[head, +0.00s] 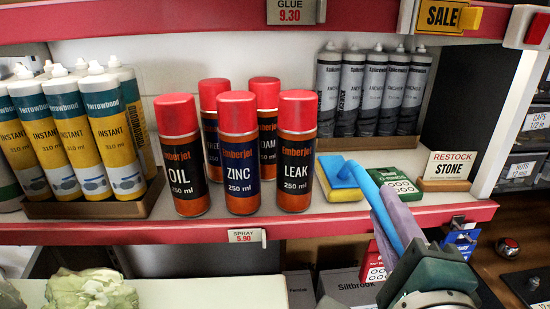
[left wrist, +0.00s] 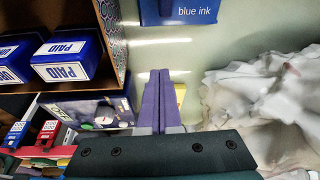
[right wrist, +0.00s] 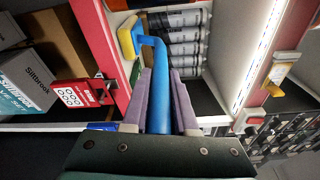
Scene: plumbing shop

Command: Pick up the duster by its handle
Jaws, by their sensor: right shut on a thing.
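The duster has a long blue handle (head: 378,198) and a yellow and blue head that rests on or just above the shelf, right of the spray cans. My right gripper (head: 391,212) is shut around the handle, with one purple finger on each side. The right wrist view shows the blue handle (right wrist: 160,98) between the fingers, with the yellow head (right wrist: 127,38) beyond the tips. My left gripper (left wrist: 159,76) appears only in its own wrist view. Its purple fingers are together with nothing between them.
Several red-capped spray cans (head: 238,155) stand left of the duster. Grey cartridges (head: 368,92) stand behind it. A green O-rings box (head: 393,183) and a restock sign (head: 446,168) are close on its right. The red shelf edge (head: 345,224) runs below. Crumpled cloth (head: 90,289) lies lower left.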

